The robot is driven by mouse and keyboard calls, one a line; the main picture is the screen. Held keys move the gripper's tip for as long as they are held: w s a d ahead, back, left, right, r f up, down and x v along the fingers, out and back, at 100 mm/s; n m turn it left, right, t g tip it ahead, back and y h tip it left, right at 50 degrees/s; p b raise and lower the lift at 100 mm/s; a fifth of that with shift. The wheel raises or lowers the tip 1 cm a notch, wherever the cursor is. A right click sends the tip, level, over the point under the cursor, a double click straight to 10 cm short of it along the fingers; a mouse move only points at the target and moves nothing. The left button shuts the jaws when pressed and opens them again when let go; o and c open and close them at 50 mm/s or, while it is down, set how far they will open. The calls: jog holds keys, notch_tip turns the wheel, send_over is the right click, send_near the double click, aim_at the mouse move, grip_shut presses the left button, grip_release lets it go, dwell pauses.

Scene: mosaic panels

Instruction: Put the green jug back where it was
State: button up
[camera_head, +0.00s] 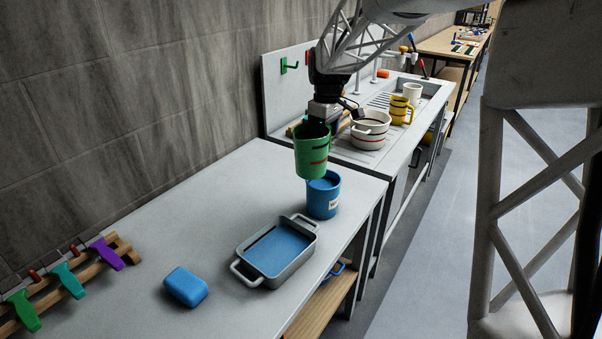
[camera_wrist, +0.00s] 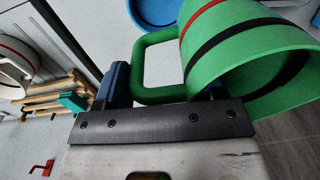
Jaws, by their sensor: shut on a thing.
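The green jug (camera_head: 312,155), with a red and a dark band, hangs in the air above the grey worktop, just behind and above a blue tub. It looks roughly upright. My gripper (camera_head: 322,119) is at its top and shut on it. In the wrist view the jug (camera_wrist: 232,65) fills the upper right, its handle (camera_wrist: 163,68) between the jug body and my blue finger. The other finger is largely hidden by the jug, so the exact grip on the handle cannot be told.
The blue tub (camera_head: 323,196) stands under the jug. A grey tray with blue contents (camera_head: 297,274) and a blue block (camera_head: 186,287) lie nearer. Behind are a white pot (camera_head: 369,131), a yellow mug (camera_head: 401,111) and a green wall hook (camera_head: 284,66).

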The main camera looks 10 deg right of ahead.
jog(key=w+f, duration=0.3)
jog(key=w, duration=0.8)
jog(key=w+d+f, duration=0.1)
jog(key=w+f, duration=0.3)
jog(key=w, duration=0.8)
jog(key=shift+w, duration=0.3)
jog(key=shift+f, duration=0.1)
jog(key=shift+f, duration=2.4)
jog(key=shift+f, duration=2.5)
jog(key=shift+f, duration=0.15)
